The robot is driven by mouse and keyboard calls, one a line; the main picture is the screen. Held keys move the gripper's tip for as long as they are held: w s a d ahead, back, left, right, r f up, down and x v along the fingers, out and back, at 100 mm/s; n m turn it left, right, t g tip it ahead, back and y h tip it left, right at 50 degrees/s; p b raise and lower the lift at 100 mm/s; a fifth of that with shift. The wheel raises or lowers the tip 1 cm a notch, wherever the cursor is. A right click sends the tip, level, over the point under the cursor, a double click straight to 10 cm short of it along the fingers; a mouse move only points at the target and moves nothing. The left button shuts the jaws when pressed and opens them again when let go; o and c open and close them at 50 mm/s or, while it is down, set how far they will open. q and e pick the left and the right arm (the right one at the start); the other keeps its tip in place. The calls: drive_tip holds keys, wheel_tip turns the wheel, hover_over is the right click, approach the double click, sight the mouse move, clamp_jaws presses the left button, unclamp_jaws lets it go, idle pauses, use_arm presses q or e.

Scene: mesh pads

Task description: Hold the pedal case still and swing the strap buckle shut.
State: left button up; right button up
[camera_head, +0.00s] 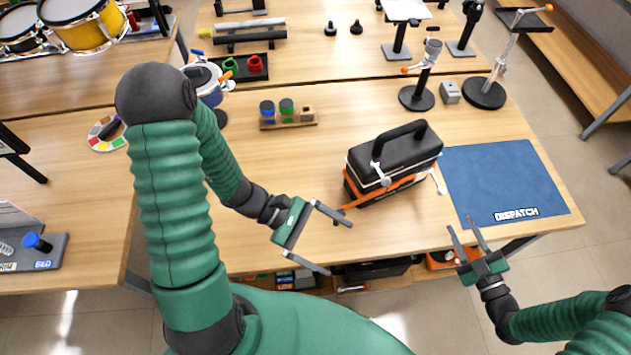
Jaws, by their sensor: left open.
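The pedal case (408,152), black with a carry handle on top, stands on the table at centre right. An orange strap (400,184) runs round its lower part, and an orange end sticks out at the left. A pale buckle piece (379,173) shows on its front; a pale lever (439,181) sticks out at its right end. I cannot tell which part swings. My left gripper (339,247) is open and empty, left of and nearer than the case. My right gripper (462,224) has its fingers apart and empty, by the table's front edge, right of and nearer than the case.
A blue DISPATCH mat (505,180) lies empty right of the case. A wooden holder with coloured knobs (287,115) stands behind left. A black-based stand (417,97) and a small grey box (450,92) stand behind. The table left of the case is clear.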

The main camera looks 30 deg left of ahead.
use_arm(q)
drive_tip(key=w+a+r+n+t+h, duration=0.1)
drive_tip(key=w+a+n+t, duration=0.2)
drive_tip(key=w+n+t, duration=0.2)
drive_tip(key=n+t+y, duration=0.3)
drive_tip(key=n+t, duration=0.4)
drive_tip(key=t, duration=0.1)
approach(370, 161)
drive_tip(key=s+a+f, duration=0.2)
drive_tip(key=s+a, duration=0.2)
drive_tip(key=a, duration=0.1)
drive_tip(key=x, duration=1.6)
drive_tip(key=shift+w+d+f, duration=0.1)
drive_tip(key=shift+w+d, duration=0.1)
drive_tip(key=shift+d, duration=0.2)
drive_tip(key=shift+w+d, duration=0.2)
use_arm(e)
drive_tip(key=shift+s+r, duration=0.1)
drive_tip(key=shift+s, duration=0.05)
use_arm(q)
drive_tip(key=shift+c, duration=0.3)
drive_tip(key=shift+a, duration=0.1)
drive_tip(key=c, duration=1.7)
drive_tip(key=shift+c, duration=0.2)
use_arm(e)
drive_tip(key=shift+a, duration=0.1)
use_arm(q)
drive_tip(key=shift+s+f, duration=0.1)
drive_tip(key=shift+f, duration=0.05)
